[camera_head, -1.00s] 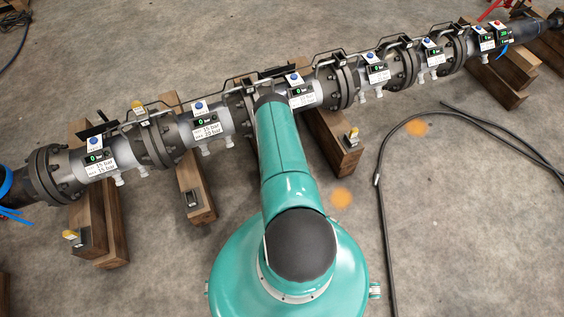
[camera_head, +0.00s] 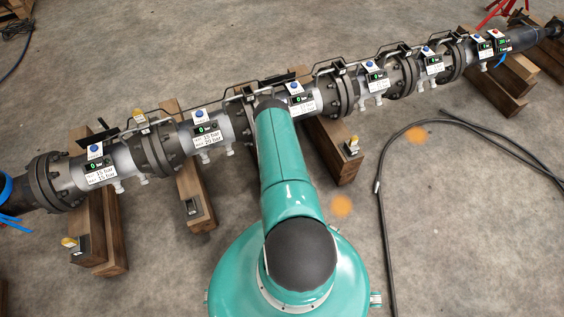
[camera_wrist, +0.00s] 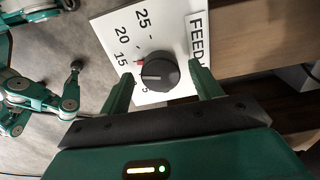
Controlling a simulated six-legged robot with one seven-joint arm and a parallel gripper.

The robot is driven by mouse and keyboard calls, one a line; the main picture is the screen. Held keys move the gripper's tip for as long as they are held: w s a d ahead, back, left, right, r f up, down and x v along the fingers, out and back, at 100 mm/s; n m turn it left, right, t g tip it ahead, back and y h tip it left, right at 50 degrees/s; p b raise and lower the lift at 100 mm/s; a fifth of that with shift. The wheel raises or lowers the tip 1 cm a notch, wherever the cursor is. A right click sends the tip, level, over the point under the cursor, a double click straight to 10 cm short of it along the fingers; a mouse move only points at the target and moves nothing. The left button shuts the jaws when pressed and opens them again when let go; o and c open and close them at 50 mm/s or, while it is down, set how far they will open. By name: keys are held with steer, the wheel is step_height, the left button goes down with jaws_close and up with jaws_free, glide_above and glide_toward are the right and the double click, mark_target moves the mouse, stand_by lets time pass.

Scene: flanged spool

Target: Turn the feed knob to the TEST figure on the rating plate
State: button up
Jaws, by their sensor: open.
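The feed knob (camera_wrist: 159,72) is dark and round, on a white dial plate (camera_wrist: 137,42) lettered FEED, in the wrist view. The figures 25, 20, 15 and 5 show; a red mark sits near 15 to 20. My gripper (camera_wrist: 161,86) is open, with one green finger on each side of the knob; contact cannot be told. In the head view, white rating plates hang on the pipe, one at left (camera_head: 101,173) and one beside it (camera_head: 207,137); their small labels are hard to read.
The flanged pipe (camera_head: 225,128) runs across the head view on wooden beams (camera_head: 195,190), with several small displays and blue buttons. A black hose (camera_head: 381,220) lies on the floor at right. A wooden beam (camera_wrist: 255,35) lies behind the dial plate.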

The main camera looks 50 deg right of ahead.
step_height(320, 180, up, 13)
stand_by(0.4)
steer(key=shift+w+r, duration=0.1)
steer(key=shift+r, duration=0.05)
stand_by(0.4)
